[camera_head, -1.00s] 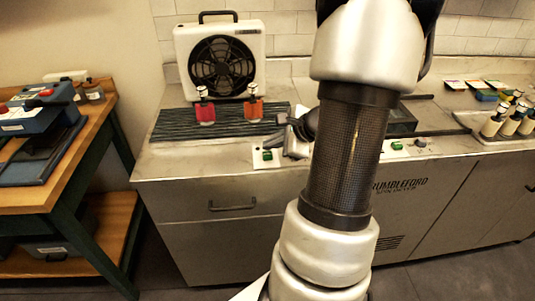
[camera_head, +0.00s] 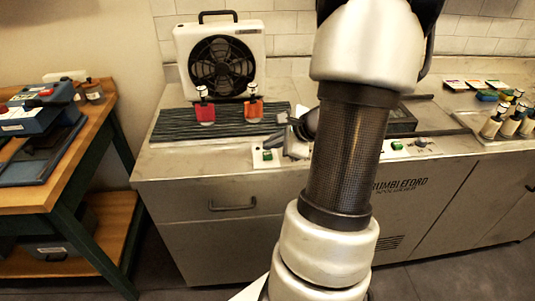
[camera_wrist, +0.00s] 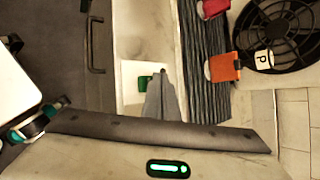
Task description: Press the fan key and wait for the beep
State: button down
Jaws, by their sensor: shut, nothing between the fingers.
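The white box fan (camera_head: 220,62) with a black grille stands at the back left of the counter. In front of it, a pale panel (camera_head: 257,163) on the counter's front edge carries a green key (camera_head: 267,155). The green key also shows in the wrist view (camera_wrist: 143,83). My gripper (camera_head: 288,150) is shut and empty, low over this panel. In the wrist view its tip (camera_wrist: 161,75) is right beside the green key and overlaps its edge; I cannot tell whether it touches or presses the key.
A red bottle (camera_head: 205,113) and an orange bottle (camera_head: 254,109) stand on the dark ribbed mat (camera_head: 170,124) behind the panel. A second green key (camera_head: 397,146) is farther right, past my arm. Several bottles stand in a tray at the far right. A wooden bench (camera_head: 100,120) is at left.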

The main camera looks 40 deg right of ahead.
aim_at(271, 156)
jog(key=shift+f+b, duration=0.45)
jog(key=shift+b, duration=0.1)
jog(key=shift+f+b, duration=0.45)
jog(key=shift+b, duration=0.1)
dwell(0.6)
jog(key=shift+r, duration=0.1)
jog(key=shift+r+p, duration=0.6)
jog(key=shift+r, duration=0.2)
jog(key=shift+r+p, duration=1.9)
jog(key=shift+r, duration=0.65)
